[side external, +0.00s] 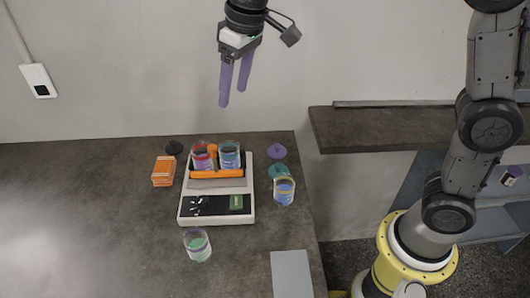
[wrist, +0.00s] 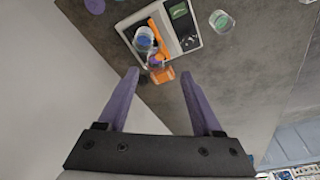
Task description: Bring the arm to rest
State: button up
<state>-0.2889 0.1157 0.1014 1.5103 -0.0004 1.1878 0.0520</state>
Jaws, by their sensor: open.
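My gripper (side external: 234,96) hangs high above the back of the table, with its purple fingers apart and nothing between them. In the wrist view my gripper (wrist: 159,72) is also open and empty. The sieve shaker (side external: 217,217), a white base with a dark panel, stands on the table well below it. Two clear jars, one with red and purple contents (side external: 202,158) and one with blue contents (side external: 229,158), stand on the shaker by an orange bar (side external: 217,174). The shaker also shows in the wrist view (wrist: 187,50).
A jar with green contents (side external: 197,245) stands in front of the shaker, and another jar (side external: 284,191) to its right. An orange stack (side external: 164,171) and a black lid (side external: 174,148) lie left; a purple lid (side external: 277,151) lies right. A shelf (side external: 400,128) is at right. Air around my gripper is clear.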

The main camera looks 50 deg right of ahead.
jog(key=s+d+r+m+t, duration=0.2)
jog(key=s+d+r, duration=0.2)
jog(key=s+d, duration=0.4)
jog(key=s+d+f, duration=0.2)
jog(key=s+f, duration=0.2)
jog(key=s, duration=0.4)
jog(key=s+d+f+t, duration=0.1)
jog(key=s+d+f, duration=0.1)
jog(key=s+f, duration=0.3)
jog(key=s, duration=0.3)
jog(key=shift+s+f+m+h, duration=0.25)
jog(key=shift+s+m+h, duration=0.15)
